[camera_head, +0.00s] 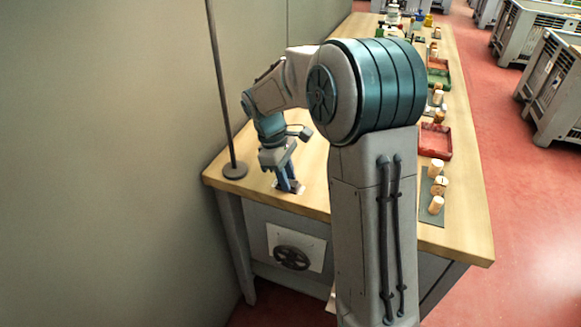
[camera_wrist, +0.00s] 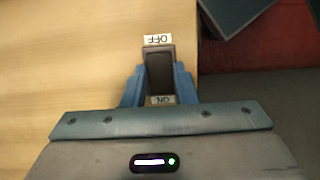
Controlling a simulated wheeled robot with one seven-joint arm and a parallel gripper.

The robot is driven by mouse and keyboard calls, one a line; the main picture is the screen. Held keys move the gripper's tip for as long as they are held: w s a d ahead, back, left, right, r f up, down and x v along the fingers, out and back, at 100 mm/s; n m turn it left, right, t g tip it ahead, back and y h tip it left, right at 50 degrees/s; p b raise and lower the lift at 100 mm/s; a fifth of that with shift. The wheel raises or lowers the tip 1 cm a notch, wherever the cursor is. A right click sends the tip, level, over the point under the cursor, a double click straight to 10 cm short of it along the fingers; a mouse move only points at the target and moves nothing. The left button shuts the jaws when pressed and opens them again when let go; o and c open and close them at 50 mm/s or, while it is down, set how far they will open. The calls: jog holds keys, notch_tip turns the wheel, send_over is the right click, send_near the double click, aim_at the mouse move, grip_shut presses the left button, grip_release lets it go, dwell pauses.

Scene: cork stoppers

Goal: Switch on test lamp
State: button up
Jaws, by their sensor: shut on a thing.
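A dark switch (camera_wrist: 159,70) sits on the wooden bench top in the wrist view. A white OFF label (camera_wrist: 158,39) is at its far end and a white ON label (camera_wrist: 162,100) at its near end. My gripper (camera_wrist: 160,75) has its blue fingers on both sides of the switch and is shut on it. In the head view my gripper (camera_head: 290,187) points down at the bench's near left corner, over a small pale plate (camera_head: 299,187). No lit lamp shows in either view, and I cannot tell which way the switch is set.
A thin dark pole (camera_head: 222,90) on a round base stands left of my gripper; its top is out of view. Along the bench's (camera_head: 460,215) right side are corks (camera_head: 440,184) on a dark mat, a red tray (camera_head: 436,141) and bottles. A handwheel (camera_head: 292,257) is on the bench front.

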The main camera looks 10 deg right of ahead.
jog(key=shift+a+g+h+p, duration=0.2)
jog(key=shift+g+h+p, duration=0.3)
jog(key=shift+h, duration=0.1)
jog(key=o, duration=1)
jog(key=shift+w+r, duration=0.1)
jog(key=shift+r, duration=0.35)
notch_tip(320, 180, up, 3)
jog(key=shift+r, duration=0.1)
jog(key=s+d+r, duration=0.2)
jog(key=d, duration=0.1)
jog(key=s+d+r, duration=0.2)
jog(key=d, duration=0.1)
jog(key=s+d+r, duration=0.2)
jog(key=d, duration=0.2)
jog(key=shift+d+r, duration=0.1)
jog(key=shift+r, duration=0.3)
